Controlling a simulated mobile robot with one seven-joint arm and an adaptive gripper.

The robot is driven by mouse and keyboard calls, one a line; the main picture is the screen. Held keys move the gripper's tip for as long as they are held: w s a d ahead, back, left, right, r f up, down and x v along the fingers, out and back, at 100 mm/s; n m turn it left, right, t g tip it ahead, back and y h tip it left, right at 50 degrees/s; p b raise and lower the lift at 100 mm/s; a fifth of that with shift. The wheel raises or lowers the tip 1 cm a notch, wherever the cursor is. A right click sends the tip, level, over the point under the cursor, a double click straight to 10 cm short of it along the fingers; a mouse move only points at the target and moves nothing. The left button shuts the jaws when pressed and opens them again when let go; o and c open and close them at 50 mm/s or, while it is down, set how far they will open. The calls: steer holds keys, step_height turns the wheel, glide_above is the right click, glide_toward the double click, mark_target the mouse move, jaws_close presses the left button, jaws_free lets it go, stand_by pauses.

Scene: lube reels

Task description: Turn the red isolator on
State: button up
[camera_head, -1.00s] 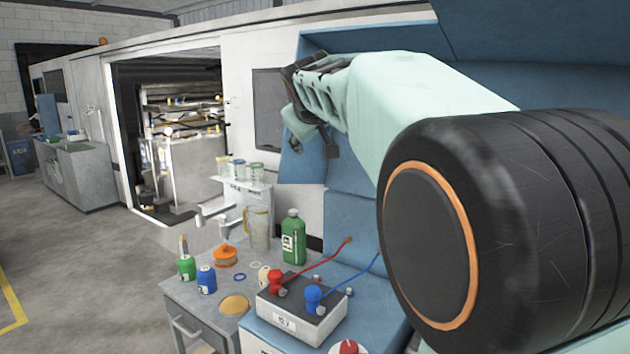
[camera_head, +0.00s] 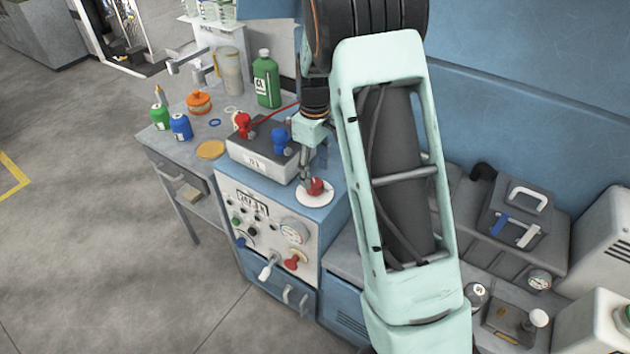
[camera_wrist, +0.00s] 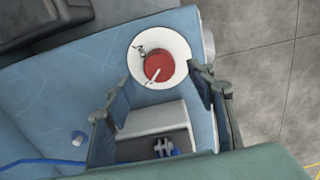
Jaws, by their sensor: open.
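The red isolator (camera_head: 316,187) is a round red knob on a white disc, on top of the blue cabinet. In the wrist view the red isolator (camera_wrist: 159,67) shows a white pointer line aimed down and left, with small dark lettering on the disc's upper left. My gripper (camera_head: 308,172) is just above the knob in the head view, partly hidden by my arm. In the wrist view my gripper (camera_wrist: 150,88) is open and empty, its two fingers on either side of the disc's lower part. I cannot tell whether the fingers touch anything.
A green bottle (camera_head: 266,80) and small cans stand on the bench. The cabinet front (camera_head: 262,226) carries a gauge, buttons and levers. A grey case (camera_head: 515,215) is at right.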

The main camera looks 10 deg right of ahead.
mark_target(315, 183)
steer(key=shift+f, duration=2.7)
steer(key=c, duration=1.2)
